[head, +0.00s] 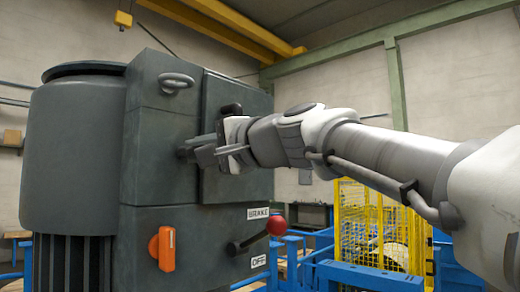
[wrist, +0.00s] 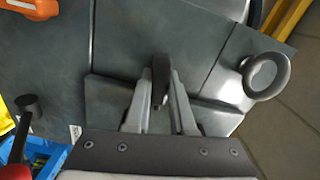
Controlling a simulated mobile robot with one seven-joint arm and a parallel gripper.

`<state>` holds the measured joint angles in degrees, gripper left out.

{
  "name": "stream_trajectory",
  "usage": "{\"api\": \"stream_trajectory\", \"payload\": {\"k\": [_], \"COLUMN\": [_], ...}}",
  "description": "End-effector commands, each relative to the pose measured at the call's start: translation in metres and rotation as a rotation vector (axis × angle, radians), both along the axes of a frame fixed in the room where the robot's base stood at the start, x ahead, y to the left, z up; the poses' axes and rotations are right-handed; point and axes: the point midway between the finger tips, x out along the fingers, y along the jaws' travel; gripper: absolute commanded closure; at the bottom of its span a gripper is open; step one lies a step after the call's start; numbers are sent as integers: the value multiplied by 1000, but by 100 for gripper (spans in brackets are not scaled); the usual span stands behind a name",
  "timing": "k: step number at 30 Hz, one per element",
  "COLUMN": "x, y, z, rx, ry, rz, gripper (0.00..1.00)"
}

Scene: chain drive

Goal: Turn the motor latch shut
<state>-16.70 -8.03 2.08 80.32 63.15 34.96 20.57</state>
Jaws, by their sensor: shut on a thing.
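The motor latch (wrist: 160,72) is a small dark lever on the face of the grey motor housing (head: 160,190). It shows in the wrist view between the two grey fingers of my gripper (wrist: 162,92). The fingers are shut on it, one on each side. In the head view my gripper (head: 190,150) reaches the housing face from the right, and the fingers largely hide the latch. Its exact angle of turn is hard to tell.
Below my gripper on the housing are an orange handle (head: 163,248) and a brake lever with a red ball (head: 276,225), near BRAKE and OFF labels. A lifting eye (head: 176,82) sits above left. A yellow cage (head: 380,225) and blue frames stand to the right.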

Motion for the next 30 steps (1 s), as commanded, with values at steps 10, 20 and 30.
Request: {"api": "stream_trajectory", "payload": {"k": [10,20,30], "x": [0,0,0], "y": [0,0,0], "z": [-1,-2,-2], "rx": [111,140,141], "ry": [131,166,166], "rz": [0,0,0], "gripper": [100,100,72]}}
